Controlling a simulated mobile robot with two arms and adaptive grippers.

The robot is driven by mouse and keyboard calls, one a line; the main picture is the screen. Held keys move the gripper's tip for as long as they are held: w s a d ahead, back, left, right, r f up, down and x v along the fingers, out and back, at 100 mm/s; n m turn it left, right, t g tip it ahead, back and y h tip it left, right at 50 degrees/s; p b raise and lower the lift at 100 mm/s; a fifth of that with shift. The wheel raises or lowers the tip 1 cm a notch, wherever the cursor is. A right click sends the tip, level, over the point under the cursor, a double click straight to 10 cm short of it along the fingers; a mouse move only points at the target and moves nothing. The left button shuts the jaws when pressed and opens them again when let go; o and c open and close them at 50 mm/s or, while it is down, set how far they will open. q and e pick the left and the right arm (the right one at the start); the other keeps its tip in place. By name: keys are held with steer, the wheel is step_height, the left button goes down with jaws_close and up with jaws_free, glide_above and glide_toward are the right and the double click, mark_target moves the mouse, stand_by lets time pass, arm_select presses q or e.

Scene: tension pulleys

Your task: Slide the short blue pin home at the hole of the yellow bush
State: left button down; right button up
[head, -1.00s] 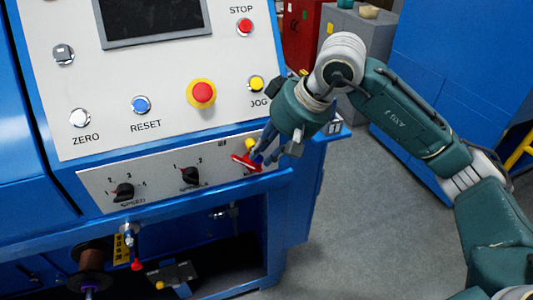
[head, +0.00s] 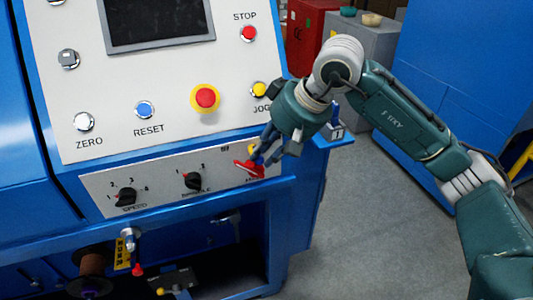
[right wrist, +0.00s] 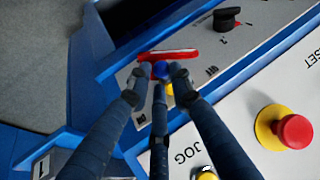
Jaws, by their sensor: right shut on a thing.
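My right gripper (head: 264,156) is in front of the lower control panel, by its red lever (head: 249,169). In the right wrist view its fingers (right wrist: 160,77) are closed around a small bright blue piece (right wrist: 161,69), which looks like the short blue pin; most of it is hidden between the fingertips. A small yellow piece (right wrist: 169,89) shows right beside it, also in the head view (head: 254,151). I cannot tell whether this is the yellow bush or part of what is held. No hole is visible. My left gripper is not in view.
The red emergency button (head: 205,98) and JOG button (head: 260,90) are above the gripper; a black knob (head: 193,180) is to its left. Below is an open bay with a brown spool (head: 95,262) and a black block (head: 177,279). Floor at right is clear.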

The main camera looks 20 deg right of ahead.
steer(key=shift+w, duration=0.3)
steer(key=shift+c, duration=0.2)
stand_by(0.5)
steer(key=o, duration=0.9)
steer(key=shift+w+a, duration=0.1)
steer(key=shift+o, duration=0.6)
steer(key=shift+w+f, duration=0.15)
steer(key=shift+o, duration=1.3)
steer(key=d+r+p, duration=0.3)
steer(key=r+p, duration=0.1)
steer(key=r, duration=0.4)
steer(key=shift+r+p, duration=0.3)
steer(key=shift+p, duration=0.05)
